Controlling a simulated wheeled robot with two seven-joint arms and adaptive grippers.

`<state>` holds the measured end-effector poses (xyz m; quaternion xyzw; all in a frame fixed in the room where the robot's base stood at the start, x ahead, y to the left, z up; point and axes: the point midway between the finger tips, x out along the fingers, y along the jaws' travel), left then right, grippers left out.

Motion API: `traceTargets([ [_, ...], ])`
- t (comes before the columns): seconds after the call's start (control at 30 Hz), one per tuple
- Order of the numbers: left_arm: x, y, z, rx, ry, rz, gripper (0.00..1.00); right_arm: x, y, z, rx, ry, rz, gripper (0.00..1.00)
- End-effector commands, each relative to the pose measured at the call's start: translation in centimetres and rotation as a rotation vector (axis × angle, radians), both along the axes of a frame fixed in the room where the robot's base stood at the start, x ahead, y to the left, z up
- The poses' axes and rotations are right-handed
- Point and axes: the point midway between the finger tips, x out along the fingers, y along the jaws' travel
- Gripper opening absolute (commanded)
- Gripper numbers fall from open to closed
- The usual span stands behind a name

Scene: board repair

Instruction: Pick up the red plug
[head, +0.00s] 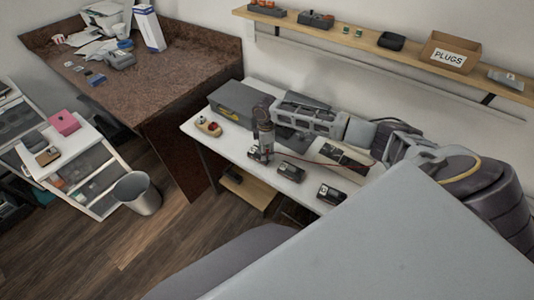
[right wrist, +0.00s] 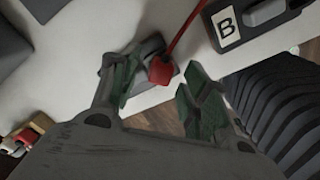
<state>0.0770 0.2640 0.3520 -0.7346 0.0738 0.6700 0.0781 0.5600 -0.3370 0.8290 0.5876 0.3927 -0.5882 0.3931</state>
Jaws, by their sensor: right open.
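The red plug (right wrist: 161,71) shows in the right wrist view with a red cable (right wrist: 185,32) running up from it. It lies against a dark grey block near the edge of the white table; whether it is inserted there I cannot tell. My right gripper (right wrist: 162,82) is open, its green-padded fingers on either side of the plug, apart from it. In the head view my right gripper (head: 262,152) points down over the front of the table, and the plug is not clearly visible there. My left gripper is not in view.
Several dark devices, such as this one (head: 331,194), line the white table's (head: 229,148) front. A grey toolbox (head: 232,104) stands behind. A PLUGS box (head: 449,54) sits on the wall shelf (head: 355,44).

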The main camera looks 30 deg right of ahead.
Motion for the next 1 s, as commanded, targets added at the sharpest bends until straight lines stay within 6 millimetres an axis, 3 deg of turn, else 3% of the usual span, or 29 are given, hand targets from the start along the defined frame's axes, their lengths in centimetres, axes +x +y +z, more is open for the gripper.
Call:
traceTargets([
  [0.2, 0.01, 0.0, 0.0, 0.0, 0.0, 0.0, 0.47, 0.02, 0.01, 0.03, 0.0, 0.0, 0.0, 0.44],
  [0.53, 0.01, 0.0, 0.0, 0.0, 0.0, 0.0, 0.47, 0.02, 0.01, 0.04, 0.0, 0.0, 0.0, 0.03],
  [1.0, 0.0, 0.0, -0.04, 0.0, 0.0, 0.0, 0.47, 0.09, 0.03, 0.92, 0.001, -0.003, 0.0, 0.0],
])
